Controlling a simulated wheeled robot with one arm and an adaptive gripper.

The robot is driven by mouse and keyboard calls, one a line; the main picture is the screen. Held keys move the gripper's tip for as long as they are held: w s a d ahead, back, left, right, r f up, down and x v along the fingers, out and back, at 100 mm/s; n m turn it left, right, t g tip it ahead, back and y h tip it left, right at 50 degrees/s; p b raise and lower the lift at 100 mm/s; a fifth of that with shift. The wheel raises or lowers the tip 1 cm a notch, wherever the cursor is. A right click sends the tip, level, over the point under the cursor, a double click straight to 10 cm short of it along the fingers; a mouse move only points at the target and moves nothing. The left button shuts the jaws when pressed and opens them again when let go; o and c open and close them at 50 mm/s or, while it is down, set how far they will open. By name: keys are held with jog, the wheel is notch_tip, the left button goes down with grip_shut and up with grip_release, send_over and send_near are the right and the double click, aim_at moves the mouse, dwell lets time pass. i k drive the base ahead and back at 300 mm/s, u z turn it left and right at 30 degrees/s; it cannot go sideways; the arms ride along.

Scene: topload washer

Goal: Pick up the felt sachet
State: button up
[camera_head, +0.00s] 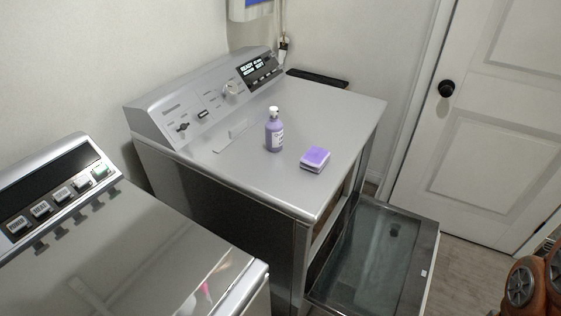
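A small purple block with a pale layer along its side (315,159) lies flat on the grey top of the right-hand machine, near its front edge. It may be the felt sachet; I cannot tell its material. A purple bottle with a white cap (274,131) stands upright to its left, a small gap apart. My gripper is not in view. Only orange-brown and dark links, which look like my own arm, show at the bottom right corner, well away from the block.
The right-hand machine (345,108) has its glass front door (372,258) hanging open. A dark flat item (317,78) lies at its back edge. Another machine (150,255) stands at the lower left. A white room door (495,130) is at right. Some floor (470,278) is clear.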

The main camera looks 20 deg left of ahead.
aim_at(316, 157)
jog(key=u, duration=1.2)
